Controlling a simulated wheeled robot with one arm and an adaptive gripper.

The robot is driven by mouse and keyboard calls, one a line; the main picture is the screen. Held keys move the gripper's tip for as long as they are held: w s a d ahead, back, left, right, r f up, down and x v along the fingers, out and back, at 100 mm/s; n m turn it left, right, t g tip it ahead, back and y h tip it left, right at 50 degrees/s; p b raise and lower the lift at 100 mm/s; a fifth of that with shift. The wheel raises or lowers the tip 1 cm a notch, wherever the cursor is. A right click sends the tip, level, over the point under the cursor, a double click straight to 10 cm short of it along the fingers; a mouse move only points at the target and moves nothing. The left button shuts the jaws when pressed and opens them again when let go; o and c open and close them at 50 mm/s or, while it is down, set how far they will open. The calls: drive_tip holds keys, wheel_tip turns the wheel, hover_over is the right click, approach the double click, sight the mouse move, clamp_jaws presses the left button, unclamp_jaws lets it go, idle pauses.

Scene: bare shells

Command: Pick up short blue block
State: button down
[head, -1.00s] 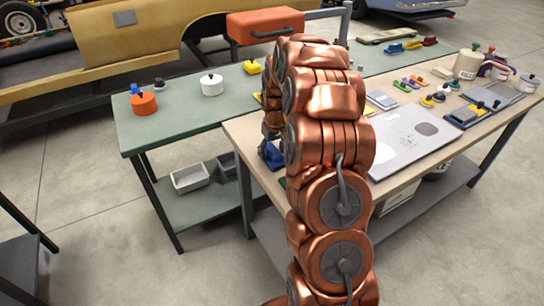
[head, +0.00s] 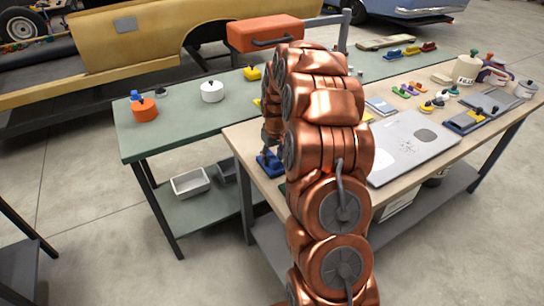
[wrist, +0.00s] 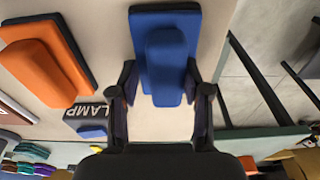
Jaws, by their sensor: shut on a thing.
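The short blue block (wrist: 166,22) is a blue slab with a rounded raised grip and a dark underside edge, in the upper middle of the wrist view. My gripper (wrist: 160,78) has one dark finger on each side of the raised grip, shut on it. In the head view the blue block (head: 269,163) shows at the near left edge of the wooden table, just left of my copper arm. The arm hides most of my gripper there. Whether the block touches the tabletop cannot be told.
An orange block (wrist: 42,58) lies left of the blue one, near a printed "LAMP" label (wrist: 88,110). The wooden table (head: 245,140) also bears a grey panel (head: 408,145) and several coloured blocks. A green table (head: 185,130) stands behind. The table edge drops to concrete floor.

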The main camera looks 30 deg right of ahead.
sight(272, 154)
drive_tip(key=shift+w+r+b, duration=0.1)
drive_tip(key=shift+r+b, duration=0.35)
drive_tip(key=shift+b, duration=0.05)
wheel_tip(272, 154, up, 2)
drive_tip(key=shift+r+b, duration=0.1)
drive_tip(key=shift+b, duration=0.35)
drive_tip(key=shift+s+d+r, duration=0.15)
drive_tip(key=shift+s+r, duration=0.05)
drive_tip(key=shift+r, duration=0.05)
drive_tip(key=s+d+b, duration=0.1)
drive_tip(key=s+d, duration=0.1)
drive_tip(key=s, duration=0.2)
drive_tip(key=s+d+r+b, duration=0.1)
drive_tip(key=s+d+b, duration=0.1)
drive_tip(key=s+d, duration=0.1)
drive_tip(key=s+d+b, duration=0.1)
drive_tip(key=s+d, duration=0.2)
drive_tip(key=s, duration=0.3)
drive_tip(key=shift+s+d+r, duration=0.1)
drive_tip(key=shift+d+r, duration=0.15)
drive_tip(key=c, duration=1.3)
unclamp_jaws()
drive_tip(key=c, duration=0.6)
